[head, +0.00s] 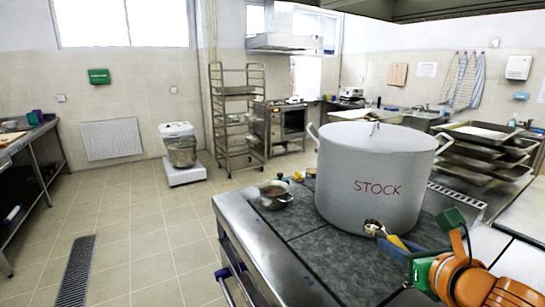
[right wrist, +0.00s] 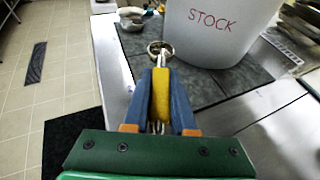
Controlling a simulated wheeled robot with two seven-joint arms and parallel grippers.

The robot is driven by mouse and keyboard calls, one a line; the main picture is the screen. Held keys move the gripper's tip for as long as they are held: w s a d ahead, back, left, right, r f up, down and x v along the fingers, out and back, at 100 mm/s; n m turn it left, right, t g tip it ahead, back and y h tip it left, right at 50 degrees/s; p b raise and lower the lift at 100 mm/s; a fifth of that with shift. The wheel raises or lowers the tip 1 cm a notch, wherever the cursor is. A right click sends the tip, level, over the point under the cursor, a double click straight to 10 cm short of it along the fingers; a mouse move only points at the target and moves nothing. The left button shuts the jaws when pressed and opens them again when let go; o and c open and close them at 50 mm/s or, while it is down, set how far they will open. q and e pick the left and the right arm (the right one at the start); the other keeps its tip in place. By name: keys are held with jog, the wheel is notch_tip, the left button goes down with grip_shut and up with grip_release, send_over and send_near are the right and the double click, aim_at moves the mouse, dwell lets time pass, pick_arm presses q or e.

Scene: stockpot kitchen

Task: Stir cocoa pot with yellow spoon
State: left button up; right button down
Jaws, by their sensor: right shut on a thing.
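The yellow spoon (head: 397,242) has a yellow handle and a round steel bowl. It also shows in the right wrist view (right wrist: 160,95). My right gripper (head: 392,247), with blue fingers, is shut on the yellow handle, and the bowl points away from the gripper. In the head view the bowl is in front of the stockpot's lower wall. A small metal pot (head: 272,197) with brown contents, apparently the cocoa pot, stands on the stove's far left part, apart from the spoon. It shows partly in the right wrist view (right wrist: 133,22). My left gripper is not in view.
A big grey lidded stockpot (head: 345,205) marked STOCK stands on the dark stove top (head: 335,262), right of the small pot. Small items (head: 298,176) lie behind the small pot. The stove top's front left part is clear. Stacked trays (head: 485,150) stand at right.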

jog(key=s+a+f+n+g+y, duration=0.3)
jog(key=s+a+f+n+y, duration=0.15)
jog(key=s, duration=0.35)
jog(key=s+a+f+n+g+y, duration=0.3)
jog(key=s+f+n+y, duration=0.2)
jog(key=s, duration=0.3)
jog(key=s+a+r+n+g+y, duration=0.1)
jog(key=s+a+r+n+g, duration=0.25)
jog(key=a, duration=0.25)
jog(key=s+a+r+n+g+y, duration=0.2)
jog(key=s+a+r+n+g, duration=0.15)
jog(key=a+g, duration=0.2)
jog(key=w+d+f+m+t+h, duration=0.1)
jog(key=w+d+f+m+t, duration=0.2)
jog(key=d, duration=0.3)
jog(key=w+d+f+m+t+h, duration=0.2)
jog(key=w+d+f+m+t, duration=0.1)
jog(key=d+f+m+t, duration=0.1)
jog(key=shift+w+d+t, duration=0.4)
jog(key=shift+d+t, duration=0.5)
jog(key=shift+t, duration=0.2)
